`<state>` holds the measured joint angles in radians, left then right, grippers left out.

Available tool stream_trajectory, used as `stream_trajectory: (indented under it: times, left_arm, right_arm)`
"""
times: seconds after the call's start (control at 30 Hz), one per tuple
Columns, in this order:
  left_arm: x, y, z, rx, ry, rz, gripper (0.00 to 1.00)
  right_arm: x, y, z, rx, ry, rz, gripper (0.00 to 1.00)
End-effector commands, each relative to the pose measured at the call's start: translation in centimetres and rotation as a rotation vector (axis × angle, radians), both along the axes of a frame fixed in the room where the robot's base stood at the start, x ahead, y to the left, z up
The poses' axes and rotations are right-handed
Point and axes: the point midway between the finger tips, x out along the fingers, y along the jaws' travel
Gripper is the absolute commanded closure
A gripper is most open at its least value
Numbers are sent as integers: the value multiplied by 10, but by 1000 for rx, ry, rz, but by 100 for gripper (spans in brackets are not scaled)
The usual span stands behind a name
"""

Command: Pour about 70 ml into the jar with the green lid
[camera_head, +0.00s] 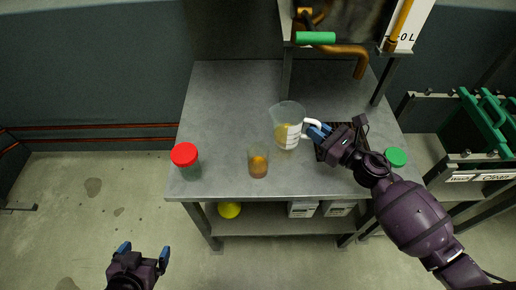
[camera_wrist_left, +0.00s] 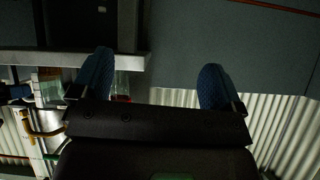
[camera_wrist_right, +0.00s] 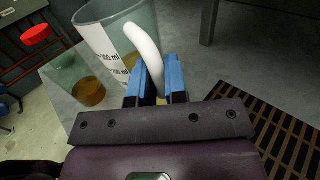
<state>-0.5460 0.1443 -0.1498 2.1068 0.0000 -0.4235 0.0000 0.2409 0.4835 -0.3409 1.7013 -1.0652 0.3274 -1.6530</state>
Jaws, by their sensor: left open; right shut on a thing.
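A clear measuring jug (camera_head: 287,112) with yellow liquid stands near the table's middle. I cannot tell whether its base touches the table. My right gripper (camera_head: 318,132) is shut on its white handle (camera_wrist_right: 145,50). A green lid (camera_head: 396,157) shows at the table's right, beyond my right arm; the jar under it is mostly hidden. An open glass jar (camera_head: 258,165) with amber liquid stands left of the jug, and also shows in the right wrist view (camera_wrist_right: 78,82). My left gripper (camera_head: 140,258) is open and empty, in front of the table at the left.
A red-lidded jar (camera_head: 185,157) stands at the table's left edge. A dark slatted grate (camera_wrist_right: 275,130) lies beneath my right gripper. A machine with a green-handled lever (camera_head: 316,38) and copper pipe stands behind. The table's back left is clear. A yellow object (camera_head: 229,209) sits on the lower shelf.

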Motion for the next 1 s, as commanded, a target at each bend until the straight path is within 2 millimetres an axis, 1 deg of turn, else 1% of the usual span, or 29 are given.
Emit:
stream_trajectory:
  times: [0.03, 0.17, 0.4, 0.57, 0.87, 1.0]
  left_arm:
    - [1, 0, 2, 0, -4, 0, 7]
    - [2, 1, 5, 2, -8, -2, 7]
    - [3, 3, 13, 6, -19, -5, 7]
    - [1, 4, 14, 10, -15, -3, 7]
    - [0, 6, 28, 8, -33, 3, 7]
    - [-4, 6, 29, 4, -28, 11, 7]
  right_arm:
    - [-1, 1, 4, -12, -16, 1, 100]
    - [-3, 4, 10, -59, -61, 1, 100]
    - [-11, 12, 26, -169, -172, 2, 100]
    - [-16, 17, 35, -245, -243, 1, 100]
    - [-29, 31, 54, -386, -379, 0, 100]
    - [-34, 36, 63, -451, -442, 1, 100]
